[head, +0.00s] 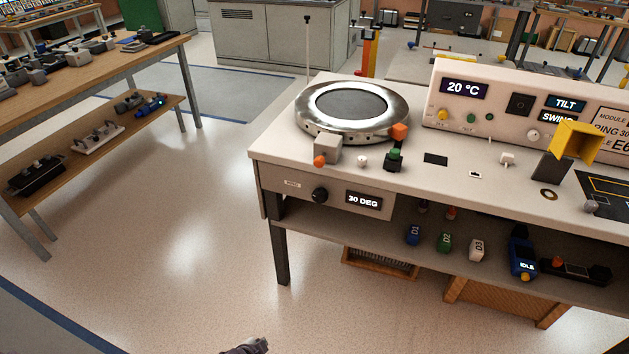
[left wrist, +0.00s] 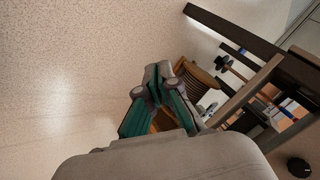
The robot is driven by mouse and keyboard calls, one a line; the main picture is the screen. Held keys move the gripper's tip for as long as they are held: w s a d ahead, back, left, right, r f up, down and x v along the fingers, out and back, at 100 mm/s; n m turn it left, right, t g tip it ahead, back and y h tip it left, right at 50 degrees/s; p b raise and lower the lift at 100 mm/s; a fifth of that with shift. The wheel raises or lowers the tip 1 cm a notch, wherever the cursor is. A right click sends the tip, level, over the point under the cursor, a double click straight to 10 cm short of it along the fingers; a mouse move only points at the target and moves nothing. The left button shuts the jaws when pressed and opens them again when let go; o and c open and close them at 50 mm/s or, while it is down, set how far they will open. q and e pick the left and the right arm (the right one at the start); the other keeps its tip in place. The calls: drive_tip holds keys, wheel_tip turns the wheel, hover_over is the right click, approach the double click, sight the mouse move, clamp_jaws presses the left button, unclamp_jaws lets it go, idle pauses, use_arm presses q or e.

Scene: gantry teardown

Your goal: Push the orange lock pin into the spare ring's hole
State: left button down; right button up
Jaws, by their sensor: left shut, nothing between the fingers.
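A large round metal ring (head: 400,119) with a dark centre lies on the bench top; I take it for the spare ring. An orange block (head: 399,132) sits at its right front rim. A grey block (head: 328,148) with an orange knob (head: 320,161) stands at its left front. I cannot tell which orange part is the lock pin, and no open pin hole is clear. My left gripper (left wrist: 155,84) is shut and empty in the left wrist view, above the floor. Part of my left arm (head: 246,347) shows at the head view's bottom edge, away from the ring. My right gripper is out of view.
The bench top (head: 290,133) has a control panel (head: 480,115) at the back and a yellow bracket (head: 577,142) at right. Its lower shelf (head: 340,225) holds small coloured parts. A wooden crate (head: 505,299) stands underneath. Floor left of the bench is clear.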

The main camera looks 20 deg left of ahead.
use_arm(q)
drive_tip(key=w+r+m+t+b, duration=0.2)
drive_tip(key=w+r+t, duration=0.1)
drive_tip(key=w+r, duration=0.5)
drive_tip(key=m+t+h+b, duration=0.1)
drive_tip(key=m+t+b, duration=0.4)
drive_tip(key=m+t, duration=0.3)
approach(317, 164)
drive_tip(key=w+b, duration=0.1)
drive_tip(key=w, duration=0.5)
drive_tip(key=shift+d+r, duration=0.1)
drive_tip(key=shift+w, duration=0.7)
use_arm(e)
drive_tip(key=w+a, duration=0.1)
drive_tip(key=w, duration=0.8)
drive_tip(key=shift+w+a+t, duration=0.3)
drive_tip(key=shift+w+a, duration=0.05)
use_arm(q)
drive_tip(key=shift+r, duration=0.1)
